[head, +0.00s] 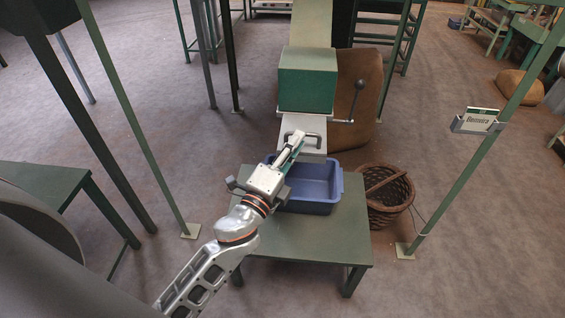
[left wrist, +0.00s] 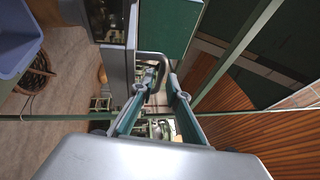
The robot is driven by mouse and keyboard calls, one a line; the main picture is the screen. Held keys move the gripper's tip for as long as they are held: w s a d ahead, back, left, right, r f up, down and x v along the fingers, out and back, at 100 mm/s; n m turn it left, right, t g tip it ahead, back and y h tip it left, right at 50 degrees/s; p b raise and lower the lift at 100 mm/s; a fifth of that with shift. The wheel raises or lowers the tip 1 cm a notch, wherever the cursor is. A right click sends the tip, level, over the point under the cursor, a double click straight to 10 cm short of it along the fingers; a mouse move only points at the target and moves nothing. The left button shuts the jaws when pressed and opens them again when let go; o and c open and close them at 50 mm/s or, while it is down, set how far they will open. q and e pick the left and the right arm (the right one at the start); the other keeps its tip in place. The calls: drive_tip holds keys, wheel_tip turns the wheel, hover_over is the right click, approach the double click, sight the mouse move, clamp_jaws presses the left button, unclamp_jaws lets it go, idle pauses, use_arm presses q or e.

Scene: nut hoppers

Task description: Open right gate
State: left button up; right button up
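A pale grey gate plate (head: 288,126) with a dark bar handle (head: 314,136) sits below a green hopper box (head: 307,85). Only this one gate shows clearly. My left gripper (head: 295,143) reaches up to the handle. In the left wrist view the handle (left wrist: 150,54) curves out from the grey plate (left wrist: 113,75), and its end lies at the gap between my left gripper's fingertips (left wrist: 157,84). The fingers stand apart and do not look closed on the handle. The gate looks shut, but its lower edge is partly hidden by my gripper. My right gripper is out of view.
A blue bin (head: 325,207) stands on a green table (head: 315,240) under the gate. A wicker basket (head: 388,200) and a brown sack (head: 350,85) are to the right. A ball-ended lever (head: 358,88) sticks out beside the hopper. Green posts (head: 470,165) stand on both sides.

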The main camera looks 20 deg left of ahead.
use_arm(q)
drive_tip(key=v, duration=0.8)
drive_tip(key=shift+s, duration=0.25)
drive_tip(key=s+f+n+g, duration=0.3)
drive_tip(key=s+f+n, duration=0.1)
drive_tip(key=f, duration=0.6)
drive_tip(key=s+f+n+g, duration=0.3)
drive_tip(key=s+f+n, duration=0.2)
drive_tip(key=f, duration=0.5)
drive_tip(key=s+f+n+g, duration=0.3)
drive_tip(key=s+f+n, duration=0.2)
drive_tip(key=f, duration=0.5)
drive_tip(key=shift+s+a+n, duration=0.2)
drive_tip(key=shift+a+n, duration=0.2)
drive_tip(key=shift+n, duration=0.7)
